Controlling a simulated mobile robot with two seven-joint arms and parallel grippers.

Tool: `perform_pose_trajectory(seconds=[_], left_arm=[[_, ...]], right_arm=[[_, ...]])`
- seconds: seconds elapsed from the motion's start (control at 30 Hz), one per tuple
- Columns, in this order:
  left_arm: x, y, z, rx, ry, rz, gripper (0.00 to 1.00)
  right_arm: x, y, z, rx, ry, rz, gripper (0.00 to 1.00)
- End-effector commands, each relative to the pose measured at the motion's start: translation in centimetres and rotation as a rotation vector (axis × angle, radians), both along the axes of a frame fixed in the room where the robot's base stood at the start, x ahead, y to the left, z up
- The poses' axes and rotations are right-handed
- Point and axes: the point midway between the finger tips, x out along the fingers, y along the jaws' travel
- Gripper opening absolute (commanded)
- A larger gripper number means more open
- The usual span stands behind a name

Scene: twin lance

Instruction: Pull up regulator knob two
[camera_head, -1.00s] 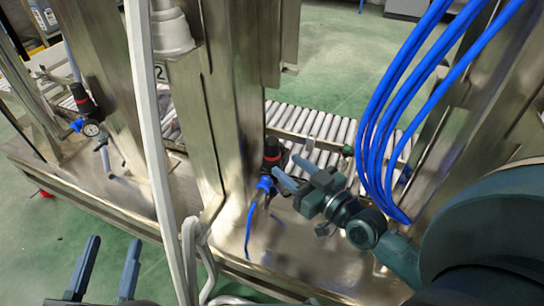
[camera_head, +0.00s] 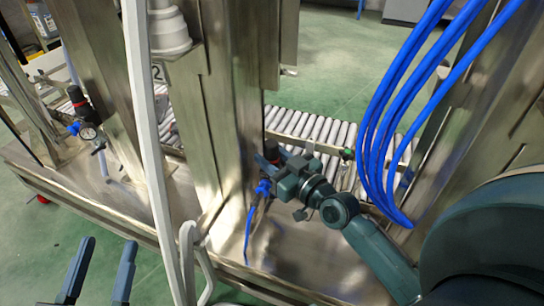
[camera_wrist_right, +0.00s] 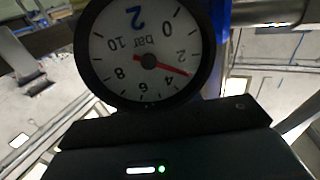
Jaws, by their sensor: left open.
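Regulator two stands at the foot of the middle steel post, by the label 2 (camera_head: 158,73). Its black knob (camera_head: 271,146) is mostly hidden behind my right gripper (camera_head: 269,159) in the head view. The right fingers are at the knob; whether they touch or close on it cannot be told. The regulator's round gauge (camera_wrist_right: 146,50), marked 2 and bar, fills the upper middle of the right wrist view, upside down with a red needle. A blue fitting (camera_head: 263,188) shows below the gripper. My left gripper (camera_head: 97,272) is open and empty at lower left.
Another regulator (camera_head: 80,105) with black knob and gauge stands further left. A pale vertical pole (camera_head: 145,150) crosses the view between the two. Blue hoses (camera_head: 385,130) hang at right, close to my right arm. A roller conveyor (camera_head: 320,130) runs behind the posts.

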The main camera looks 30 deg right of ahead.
Motion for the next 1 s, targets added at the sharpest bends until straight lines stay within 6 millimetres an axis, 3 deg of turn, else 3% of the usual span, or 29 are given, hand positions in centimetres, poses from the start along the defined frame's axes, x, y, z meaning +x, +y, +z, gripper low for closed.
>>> perform_pose_trajectory(seconds=[0.3,0.67,0.97,1.0], left_arm=[[0.0,0.0,-0.3,0.003,0.004,-0.001,0.44],[0.0,0.2,0.8,0.037,0.002,0.017,0.44],[0.0,0.4,-0.8,0.054,0.033,0.035,0.44],[0.0,0.4,-0.8,0.053,0.032,0.035,0.44]], right_arm=[[0.0,0.0,0.0,0.0,0.0,0.0,0.0],[0.0,0.0,1.5,-0.003,0.0,0.001,0.0],[0.0,0.0,1.5,0.001,-0.007,0.0,0.0],[0.0,0.0,1.5,0.001,-0.008,0.0,0.35]])
